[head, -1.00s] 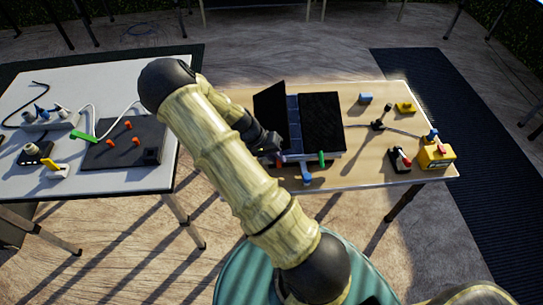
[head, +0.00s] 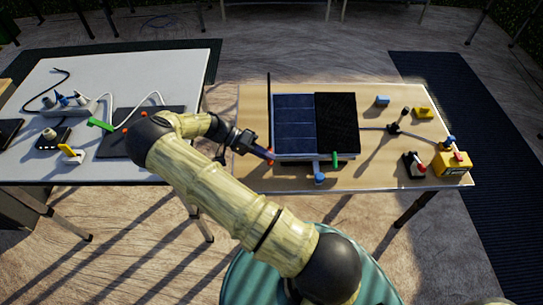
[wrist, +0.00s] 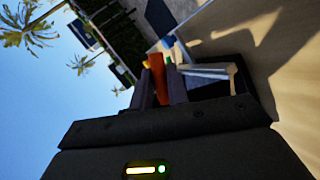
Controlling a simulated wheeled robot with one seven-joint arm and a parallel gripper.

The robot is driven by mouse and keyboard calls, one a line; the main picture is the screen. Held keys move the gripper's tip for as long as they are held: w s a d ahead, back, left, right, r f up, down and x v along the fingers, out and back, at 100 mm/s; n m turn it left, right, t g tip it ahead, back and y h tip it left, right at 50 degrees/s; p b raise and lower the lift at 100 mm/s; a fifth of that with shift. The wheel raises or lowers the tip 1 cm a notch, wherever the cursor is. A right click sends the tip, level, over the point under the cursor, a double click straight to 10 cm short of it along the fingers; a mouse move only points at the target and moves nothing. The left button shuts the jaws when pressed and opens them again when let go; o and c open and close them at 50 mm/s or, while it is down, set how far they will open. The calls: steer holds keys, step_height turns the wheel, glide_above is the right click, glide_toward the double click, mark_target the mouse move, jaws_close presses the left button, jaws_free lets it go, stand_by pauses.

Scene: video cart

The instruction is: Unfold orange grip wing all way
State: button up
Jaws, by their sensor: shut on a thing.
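The folding panel device lies on the wooden table in the head view. Its blue centre panel (head: 294,122) and black right wing (head: 336,122) lie flat. The left wing (head: 269,110) stands up nearly edge-on along the centre panel's left side. My gripper (head: 266,154) is at that wing's near end. In the wrist view the orange grip (wrist: 157,76) sits between the fingers (wrist: 161,88), which are shut on it. In the head view the fingers largely hide the grip. A green grip (head: 335,160) and a blue handle (head: 319,176) are at the device's near edge.
The wooden table (head: 252,105) is bare left of the device. On its right are a yellow box (head: 453,164), a black switch box (head: 414,166) and a cabled stand (head: 393,129). The white table (head: 150,72) stands left, across a gap under my arm.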

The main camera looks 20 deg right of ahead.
steer(key=shift+o, duration=0.2)
steer(key=shift+w+a+f, duration=0.2)
steer(key=shift+a+f, duration=0.15)
steer(key=shift+a, duration=0.1)
steer(key=shift+o, duration=0.2)
steer(key=shift+f, duration=0.1)
steer(key=o, duration=0.7)
steer(key=shift+w, duration=0.1)
steer(key=b+v, duration=0.2)
steer(key=v, duration=1.5)
steer(key=shift+a, duration=0.2)
steer(key=shift+r, duration=0.25)
